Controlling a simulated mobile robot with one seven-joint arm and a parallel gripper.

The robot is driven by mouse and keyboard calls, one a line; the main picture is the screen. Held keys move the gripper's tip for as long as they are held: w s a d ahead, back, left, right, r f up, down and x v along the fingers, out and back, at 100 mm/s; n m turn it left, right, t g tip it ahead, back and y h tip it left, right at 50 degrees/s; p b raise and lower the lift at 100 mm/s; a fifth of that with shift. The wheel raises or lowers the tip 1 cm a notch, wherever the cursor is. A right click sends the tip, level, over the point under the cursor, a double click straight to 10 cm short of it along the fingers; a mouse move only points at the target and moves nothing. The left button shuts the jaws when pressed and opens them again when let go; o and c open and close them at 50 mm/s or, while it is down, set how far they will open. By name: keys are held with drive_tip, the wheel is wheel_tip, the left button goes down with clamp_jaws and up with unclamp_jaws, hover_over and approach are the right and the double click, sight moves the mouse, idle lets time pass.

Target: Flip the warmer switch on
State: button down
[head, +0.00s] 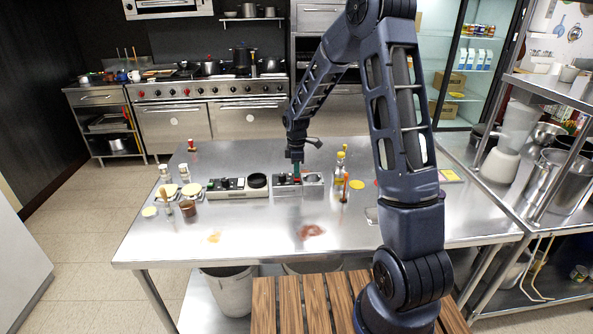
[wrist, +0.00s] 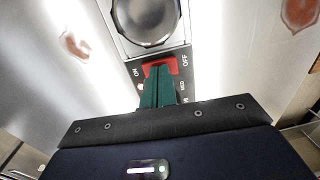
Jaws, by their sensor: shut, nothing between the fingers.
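The warmer (head: 285,188) is a low metal unit on the steel table in the head view, with a round plate at its right end. In the wrist view its dark round plate (wrist: 146,18) is at the top. Below it is a red switch (wrist: 172,64) on a dark panel, with ON printed at its left and OFF at its right. My gripper (wrist: 157,72) has green fingers shut together with nothing between them. Their tips are over or against the red switch and hide part of it; I cannot tell contact or which way the switch is set.
A second unit with a dark round plate (head: 257,181) stands left of the warmer. Bottles (head: 340,165) stand close to its right, and jars (head: 188,207) stand farther left. A reddish stain (head: 311,231) marks the table in front; the front of the tabletop is otherwise mostly clear.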

wheel_tip(320, 180, up, 13)
drive_tip(key=w, duration=0.2)
drive_tip(key=s+d+r+m+t, duration=0.1)
drive_tip(key=s+d+r+m, duration=0.35)
drive_tip(key=s+r, duration=0.2)
drive_tip(key=s+d+r+m+t, duration=0.2)
drive_tip(key=s+d+m, duration=0.4)
drive_tip(key=s, duration=0.7)
drive_tip(key=s+d+r+m+t, duration=0.2)
drive_tip(key=s+d+r+m, duration=0.3)
drive_tip(key=s, duration=0.9)
drive_tip(key=d+m, duration=0.2)
drive_tip(key=d, duration=0.2)
drive_tip(key=shift+s+d, duration=0.15)
drive_tip(key=shift+s, duration=0.05)
drive_tip(key=shift+m, duration=0.25)
